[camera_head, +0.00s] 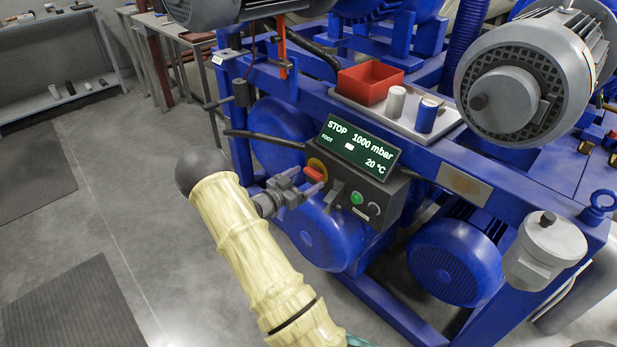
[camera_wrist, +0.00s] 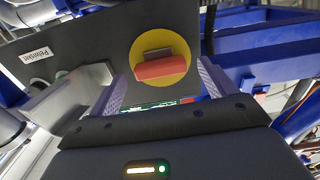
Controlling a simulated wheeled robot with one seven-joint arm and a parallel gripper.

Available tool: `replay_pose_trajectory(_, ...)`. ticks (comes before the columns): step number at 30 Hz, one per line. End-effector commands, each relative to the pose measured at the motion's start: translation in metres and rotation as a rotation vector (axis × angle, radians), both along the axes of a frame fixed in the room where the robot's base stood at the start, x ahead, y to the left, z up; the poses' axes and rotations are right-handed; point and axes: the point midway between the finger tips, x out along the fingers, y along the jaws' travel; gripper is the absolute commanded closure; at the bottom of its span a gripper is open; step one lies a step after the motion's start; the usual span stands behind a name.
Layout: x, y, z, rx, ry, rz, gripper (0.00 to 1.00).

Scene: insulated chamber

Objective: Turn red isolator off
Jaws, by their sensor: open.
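The red isolator is a red handle on a round yellow plate. In the head view the red handle (camera_head: 314,174) sits at the left end of the dark control box (camera_head: 372,200), partly behind my gripper. In the wrist view the red handle (camera_wrist: 161,69) lies nearly level across the yellow plate (camera_wrist: 178,50). My gripper (camera_head: 304,184) is open just in front of the isolator. In the wrist view my gripper's fingers (camera_wrist: 160,88) stand apart, left and right of the handle, with gaps on both sides. I cannot tell whether the fingertips reach past the handle's face.
The display (camera_head: 358,147) reads STOP, 1000 mbar, 20 °C. A green button (camera_head: 357,198) and a black knob (camera_head: 374,208) sit right of the isolator.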

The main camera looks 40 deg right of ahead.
Motion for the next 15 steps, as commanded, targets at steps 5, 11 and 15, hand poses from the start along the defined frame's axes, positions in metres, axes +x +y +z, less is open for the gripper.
replay_pose_trajectory(5,-0.002,0.035,0.001,0.002,0.001,0.004,0.16)
replay_pose_trajectory(11,-0.005,0.075,0.0,0.001,0.002,0.004,0.16)
replay_pose_trajectory(15,-0.008,0.103,0.0,0.001,0.002,0.004,0.16)
